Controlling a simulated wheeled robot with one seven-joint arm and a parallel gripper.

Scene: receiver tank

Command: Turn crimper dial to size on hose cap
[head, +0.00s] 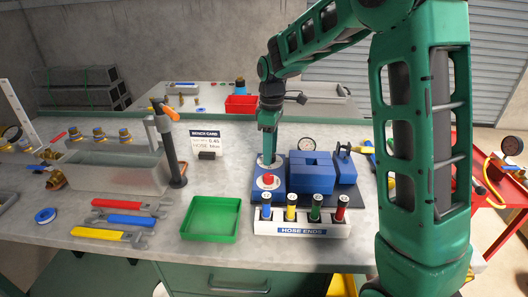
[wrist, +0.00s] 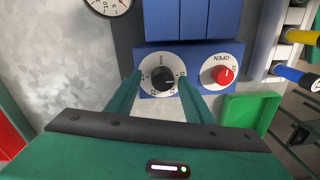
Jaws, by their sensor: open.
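The crimper dial (wrist: 163,75) has a white face with small numbers around a black centre knob, on the blue crimper (head: 312,172). I cannot make out the numbers or its pointer setting. My gripper (wrist: 160,84) is open, with one green finger on each side of the knob; I cannot tell whether they touch it. In the head view my gripper (head: 268,157) points down over the dial, mostly covering it. A blue-capped hose end (head: 266,206) stands leftmost in the white HOSE ENDS rack (head: 302,231); its cap's size is not readable.
A red button (wrist: 225,75) marked OPEN sits beside the dial. Yellow (head: 291,206), green (head: 316,207) and red (head: 341,207) hose ends share the rack. The bench card (head: 206,140) reads HOSE blue. A green tray (head: 211,218) and several wrenches (head: 115,220) lie to the left.

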